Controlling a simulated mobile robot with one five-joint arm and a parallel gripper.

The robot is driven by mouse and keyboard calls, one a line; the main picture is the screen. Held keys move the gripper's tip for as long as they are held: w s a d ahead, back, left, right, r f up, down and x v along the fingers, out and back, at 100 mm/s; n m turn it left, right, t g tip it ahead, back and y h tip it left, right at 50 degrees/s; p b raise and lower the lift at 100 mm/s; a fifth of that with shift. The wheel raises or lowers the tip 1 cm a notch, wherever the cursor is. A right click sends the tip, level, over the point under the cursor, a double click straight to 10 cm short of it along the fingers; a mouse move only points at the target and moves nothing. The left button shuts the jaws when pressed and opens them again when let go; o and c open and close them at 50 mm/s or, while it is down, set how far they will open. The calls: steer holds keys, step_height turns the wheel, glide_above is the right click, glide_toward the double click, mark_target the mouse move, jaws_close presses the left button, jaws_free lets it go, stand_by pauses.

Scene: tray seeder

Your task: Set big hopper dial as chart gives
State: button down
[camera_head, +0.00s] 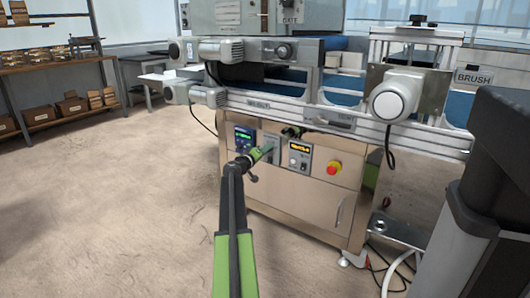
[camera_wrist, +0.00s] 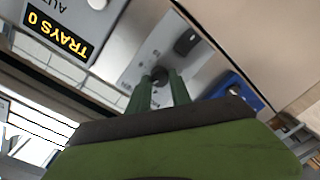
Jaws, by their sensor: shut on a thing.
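My gripper (camera_head: 264,151) is at the front of the machine's cabinet, at a small grey control plate (camera_head: 272,141) between a blue display unit and a yellow-lit display unit. In the wrist view my green fingers (camera_wrist: 159,92) are shut on a small dark round knob (camera_wrist: 159,75) on the grey plate (camera_wrist: 150,50). The plate's marks are too small to read, so I cannot tell whether this knob is the big hopper dial. A black switch-like part (camera_wrist: 186,41) sits on the same plate. No chart is readable in either view.
The blue display unit (camera_head: 243,138) is left of my gripper. Right of it are the TRAYS display unit (camera_head: 299,156), also in the wrist view (camera_wrist: 60,35), and a red stop button (camera_head: 334,168). A motor (camera_head: 394,98) overhangs the cabinet's right side. Floor at left is clear.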

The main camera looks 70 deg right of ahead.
steer(key=shift+w, duration=0.1)
steer(key=c, duration=1.2)
jaws_free()
steer(key=shift+o, duration=0.2)
steer(key=v, duration=1.7)
steer(key=shift+a+p, duration=0.15)
steer(key=shift+p, duration=0.15)
